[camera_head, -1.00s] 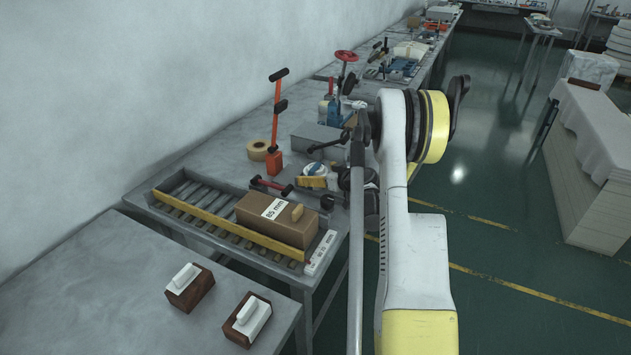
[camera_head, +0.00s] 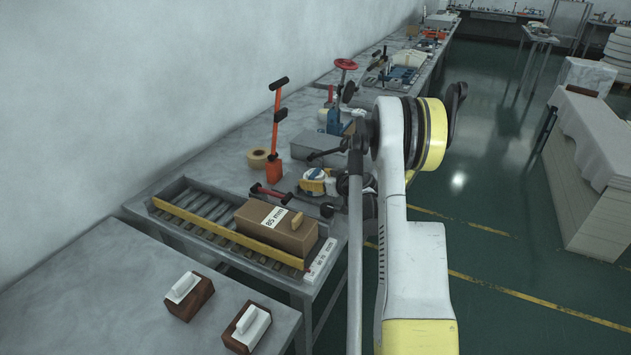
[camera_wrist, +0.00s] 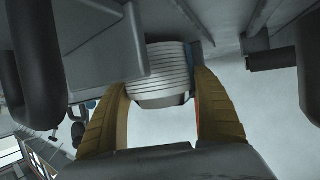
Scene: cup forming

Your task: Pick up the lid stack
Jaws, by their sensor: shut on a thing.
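The lid stack (camera_wrist: 158,72) is a pale, ribbed round pile at the top middle of the wrist view. My gripper (camera_wrist: 158,92) has its two yellow-brown fingers on either side of it, shut on it. Its upper part is cut off by grey structure above, and I cannot tell whether it is clear of its support. In the head view, a small white round thing (camera_head: 315,174) with yellow finger-like parts beside it, left of my arm, appears to be the same stack in my gripper, partly hidden.
An orange upright tool (camera_head: 275,168), a tape roll (camera_head: 258,158) and a grey box (camera_head: 317,143) stand close by. Two white-topped wooden blocks (camera_head: 189,296) (camera_head: 246,327) lie on the near table.

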